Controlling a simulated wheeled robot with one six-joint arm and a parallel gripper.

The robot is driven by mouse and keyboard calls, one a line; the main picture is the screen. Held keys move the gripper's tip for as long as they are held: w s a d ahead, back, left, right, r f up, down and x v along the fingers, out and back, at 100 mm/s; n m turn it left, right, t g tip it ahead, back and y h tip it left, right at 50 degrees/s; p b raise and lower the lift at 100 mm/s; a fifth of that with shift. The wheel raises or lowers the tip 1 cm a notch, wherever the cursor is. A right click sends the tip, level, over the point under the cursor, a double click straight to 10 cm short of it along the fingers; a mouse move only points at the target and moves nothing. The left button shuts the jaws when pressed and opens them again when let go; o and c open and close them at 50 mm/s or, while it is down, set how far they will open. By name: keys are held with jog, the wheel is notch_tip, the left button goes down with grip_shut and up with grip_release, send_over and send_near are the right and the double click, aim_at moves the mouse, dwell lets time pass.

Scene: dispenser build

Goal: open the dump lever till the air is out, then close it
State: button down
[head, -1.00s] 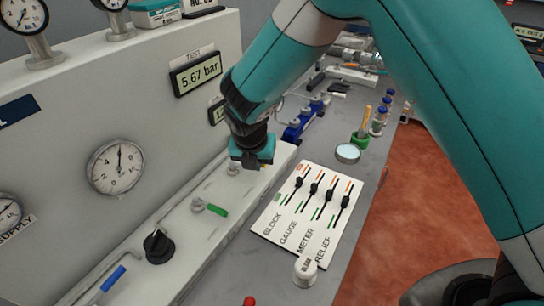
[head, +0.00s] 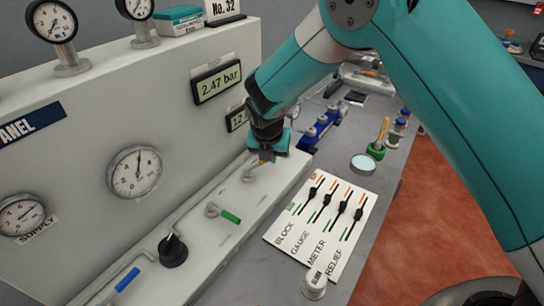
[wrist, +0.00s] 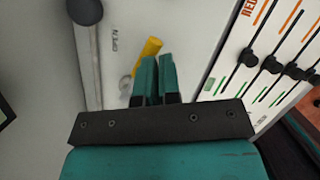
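The yellow dump lever (wrist: 148,52) shows in the wrist view beside a printed OPEN mark, slanting up to the right. In the head view its valve (head: 249,174) is on the pale panel ledge, partly hidden by my gripper. My gripper (wrist: 159,58) has its fingers together with nothing held between them. The left finger is against or very close to the lever; contact is not clear. In the head view my gripper (head: 267,158) is low over the valve. The upper digital display (head: 218,82) reads 2.47 bar.
A green-handled valve (head: 222,213), a black knob (head: 172,250) and a blue-handled valve (head: 124,281) line the ledge. Round gauges (head: 135,172) are on the panel.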

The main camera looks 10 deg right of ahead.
jog(key=shift+w+f, duration=0.15)
jog(key=shift+w, duration=0.5)
jog(key=shift+w+a, duration=0.1)
dwell(0.3)
jog(key=s+d+r, duration=0.2)
jog(key=s, duration=0.1)
jog(key=shift+s+d+p, duration=0.1)
jog(key=shift+d+p, duration=0.3)
notch_tip(320, 180, up, 9)
jog(key=s+d+b, duration=0.1)
jog(key=s+b, duration=0.1)
jog(key=shift+d+f, duration=0.2)
jog(key=shift+d, duration=0.1)
